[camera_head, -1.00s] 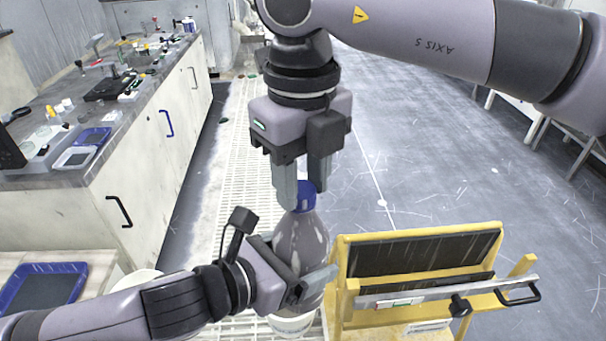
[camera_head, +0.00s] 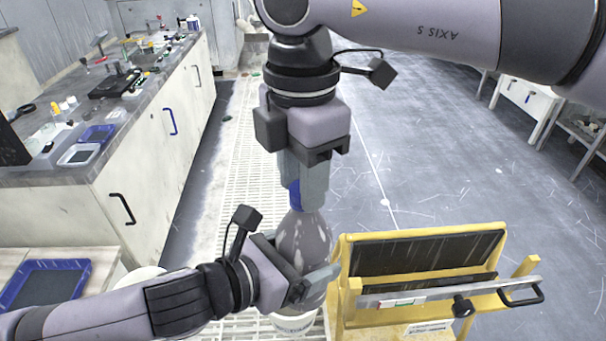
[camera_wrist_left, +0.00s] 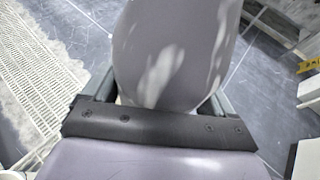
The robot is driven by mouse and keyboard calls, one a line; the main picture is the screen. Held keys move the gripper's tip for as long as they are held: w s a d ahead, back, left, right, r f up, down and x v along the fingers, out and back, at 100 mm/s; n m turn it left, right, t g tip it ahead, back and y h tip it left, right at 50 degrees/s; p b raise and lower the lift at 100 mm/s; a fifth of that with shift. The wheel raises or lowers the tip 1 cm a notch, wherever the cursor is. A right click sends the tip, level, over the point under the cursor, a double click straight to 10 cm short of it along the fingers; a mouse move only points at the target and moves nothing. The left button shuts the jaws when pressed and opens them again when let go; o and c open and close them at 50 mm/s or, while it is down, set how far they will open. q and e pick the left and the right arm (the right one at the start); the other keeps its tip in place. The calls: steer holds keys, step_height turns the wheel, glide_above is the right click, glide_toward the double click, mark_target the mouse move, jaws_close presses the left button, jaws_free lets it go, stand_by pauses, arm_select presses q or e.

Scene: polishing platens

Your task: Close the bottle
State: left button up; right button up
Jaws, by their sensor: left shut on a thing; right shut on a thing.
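A grey bottle (camera_head: 303,241) stands upright in the middle of the head view. Its blue cap (camera_head: 294,196) is at the neck, partly hidden by my right gripper's fingers. My right gripper (camera_head: 305,190) comes down from above and is shut on the cap. My left gripper (camera_head: 318,284) reaches in from the left and is shut around the bottle's body. In the left wrist view the bottle (camera_wrist_left: 172,50) fills the space between my left fingers. Whether the cap is fully seated on the neck cannot be told.
A yellow frame with a dark panel (camera_head: 428,253) and a metal bar stands close to the right of the bottle. A cluttered counter (camera_head: 60,175) is at the left, with a blue tray (camera_head: 45,283) in front.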

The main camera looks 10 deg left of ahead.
steer(key=m, duration=0.5)
steer(key=shift+w, duration=0.1)
steer(key=m, duration=0.3)
steer(key=shift+a+m, duration=0.1)
steer(key=shift+m, duration=0.3)
steer(key=o, duration=1.1)
steer(key=shift+r, duration=2.25)
steer(key=shift+n, duration=0.3)
steer(key=shift+c, duration=0.4)
